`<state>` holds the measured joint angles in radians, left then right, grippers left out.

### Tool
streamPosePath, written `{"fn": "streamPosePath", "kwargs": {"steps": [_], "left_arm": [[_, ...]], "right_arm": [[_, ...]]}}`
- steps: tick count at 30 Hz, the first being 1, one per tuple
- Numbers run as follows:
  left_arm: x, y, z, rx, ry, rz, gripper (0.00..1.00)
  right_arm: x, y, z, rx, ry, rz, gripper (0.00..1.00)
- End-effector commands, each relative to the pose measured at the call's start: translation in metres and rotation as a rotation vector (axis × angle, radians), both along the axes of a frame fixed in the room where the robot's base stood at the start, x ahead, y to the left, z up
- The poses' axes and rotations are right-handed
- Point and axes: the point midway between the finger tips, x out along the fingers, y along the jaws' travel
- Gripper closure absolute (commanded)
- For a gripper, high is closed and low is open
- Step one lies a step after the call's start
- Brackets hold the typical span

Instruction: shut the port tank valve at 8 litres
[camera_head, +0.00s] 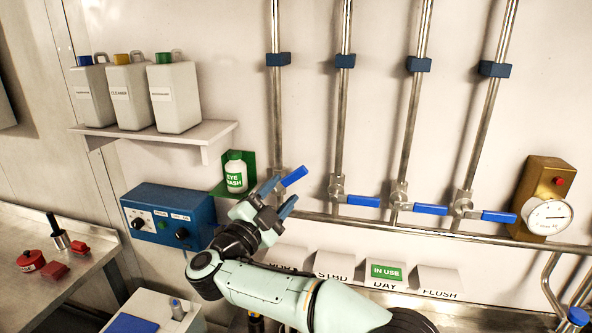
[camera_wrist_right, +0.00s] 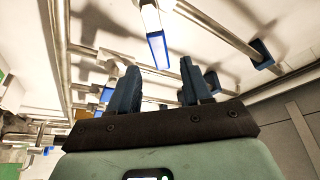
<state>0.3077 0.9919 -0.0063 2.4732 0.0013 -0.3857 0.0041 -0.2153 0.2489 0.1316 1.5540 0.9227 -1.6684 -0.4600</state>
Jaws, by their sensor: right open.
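The leftmost valve's blue handle (camera_head: 294,177) slants up to the right on the leftmost pipe, above a placard (camera_head: 283,264) whose lettering is mostly hidden by my arm. My right gripper (camera_head: 279,195) is open beside this handle, its fingers pointing up and right. In the right wrist view a blue handle (camera_wrist_right: 157,50) lies ahead of the gap between the open fingers (camera_wrist_right: 160,66); I cannot tell whether they touch it. The round gauge (camera_head: 549,217) on a brass box has a needle, but its figures are too small to read. My left gripper is not in view.
The handles at STBD (camera_head: 363,201), DAY (camera_head: 430,209) and FLUSH (camera_head: 498,216) lie about level. A green IN USE tag (camera_head: 387,272) is at DAY. A blue control box (camera_head: 168,218) and eye wash bottle (camera_head: 236,173) stand left of my gripper. Jugs (camera_head: 175,97) sit on a shelf.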

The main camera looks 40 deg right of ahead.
Motion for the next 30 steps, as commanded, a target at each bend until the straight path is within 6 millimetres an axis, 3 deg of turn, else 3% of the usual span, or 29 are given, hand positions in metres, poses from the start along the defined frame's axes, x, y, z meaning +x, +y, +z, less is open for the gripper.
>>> {"fn": "streamPosePath", "kwargs": {"steps": [3,9,22,23,27,30], "left_arm": [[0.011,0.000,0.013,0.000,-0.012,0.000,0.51],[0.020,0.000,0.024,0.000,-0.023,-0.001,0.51],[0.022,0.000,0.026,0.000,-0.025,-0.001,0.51],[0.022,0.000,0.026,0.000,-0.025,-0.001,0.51],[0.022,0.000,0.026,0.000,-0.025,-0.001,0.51],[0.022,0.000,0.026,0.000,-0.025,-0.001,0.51]], "right_arm": [[0.009,-0.024,0.011,-0.001,-0.004,-0.004,0.51],[0.019,-0.050,0.017,-0.001,-0.002,-0.002,0.51],[0.023,-0.059,0.016,0.000,-0.001,0.001,0.51],[0.023,-0.059,0.016,-0.001,0.000,0.001,0.54],[0.023,-0.059,0.016,0.000,0.000,0.001,1.00],[0.023,-0.059,0.017,0.000,0.000,0.001,1.00]]}}
